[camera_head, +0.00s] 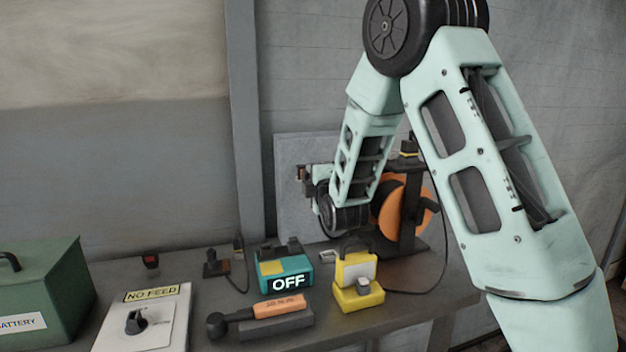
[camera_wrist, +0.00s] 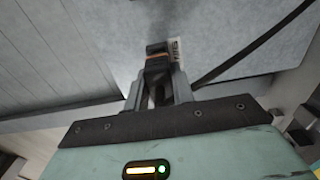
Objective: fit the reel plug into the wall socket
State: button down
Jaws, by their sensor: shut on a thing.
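My gripper (camera_wrist: 157,80) is shut on the reel plug (camera_wrist: 156,62), a dark block with an orange band, in the wrist view. The plug points at a pale grey wall panel (camera_wrist: 110,60). A small white label (camera_wrist: 174,48) with lettering shows beside the plug's tip. The socket face is hidden behind the plug, and I cannot tell whether the two touch. In the head view my gripper is small and partly hidden by my arm, in front of the grey panel (camera_head: 290,228). The orange cable reel (camera_head: 389,207) stands on a dark frame behind my forearm.
The bench (camera_head: 365,318) carries a green battery box (camera_head: 38,290), a NO FEED switch panel (camera_head: 145,320), a teal OFF box (camera_head: 286,268), a yellow block (camera_head: 358,293) and an orange-and-black tool (camera_head: 272,308). A dark cable (camera_wrist: 250,50) runs diagonally at the right.

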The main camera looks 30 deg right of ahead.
jog(key=shift+w+d, duration=0.2)
jog(key=shift+w, duration=0.5)
jog(key=c, duration=0.5)
grip_release()
jog(key=shift+s, duration=0.1)
jog(key=b+v, duration=0.1)
jog(key=v, duration=0.5)
jog(key=shift+s+b, duration=0.35)
jog(key=shift+b, duration=0.05)
dwell(0.7)
jog(key=shift+a, duration=0.1)
